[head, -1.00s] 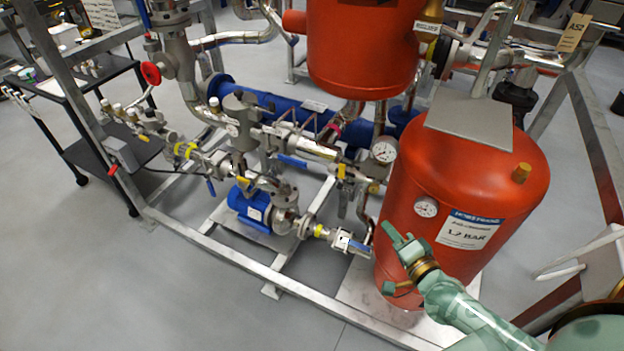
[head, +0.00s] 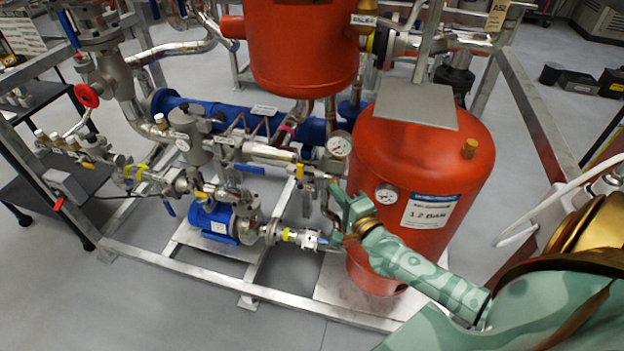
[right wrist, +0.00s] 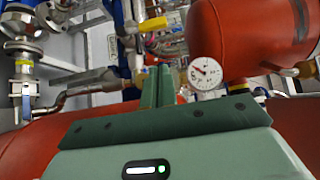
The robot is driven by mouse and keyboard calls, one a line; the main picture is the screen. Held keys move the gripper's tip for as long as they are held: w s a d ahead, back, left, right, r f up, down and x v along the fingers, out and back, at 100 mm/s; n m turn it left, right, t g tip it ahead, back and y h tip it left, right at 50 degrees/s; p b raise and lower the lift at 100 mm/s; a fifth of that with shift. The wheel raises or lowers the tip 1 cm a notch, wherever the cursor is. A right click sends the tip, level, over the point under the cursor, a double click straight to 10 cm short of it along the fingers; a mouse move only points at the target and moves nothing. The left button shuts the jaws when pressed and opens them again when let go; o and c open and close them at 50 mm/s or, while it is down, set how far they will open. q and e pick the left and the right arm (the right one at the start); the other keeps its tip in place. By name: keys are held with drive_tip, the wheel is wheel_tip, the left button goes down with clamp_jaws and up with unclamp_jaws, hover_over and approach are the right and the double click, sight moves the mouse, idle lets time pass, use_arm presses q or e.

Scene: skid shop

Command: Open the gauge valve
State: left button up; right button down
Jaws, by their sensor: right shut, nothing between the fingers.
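A round white pressure gauge (head: 339,145) stands on the pipework just left of the red tank; it also shows in the right wrist view (right wrist: 205,72). A small yellow valve handle (head: 299,171) is below and left of it in the head view. In the right wrist view a yellow lever (right wrist: 153,24) sits on the piping above my fingertips. My right gripper (head: 341,207) is shut and empty, in front of the pipework at the tank's left side, below the gauge. It seems apart from the handle. My left gripper is not in view.
The red tank (head: 425,160) with a second gauge (head: 386,194) and a 1.2 bar label stands beside my right arm. A blue pump (head: 212,224) and steel frame rails (head: 250,290) lie left. A red vessel (head: 300,50) hangs above. The floor in front is clear.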

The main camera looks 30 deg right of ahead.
sight(300, 177)
drive_tip(key=w+a, duration=0.2)
drive_tip(key=w, duration=0.5)
drive_tip(key=shift+w, duration=0.3)
drive_tip(key=shift+a, duration=0.15)
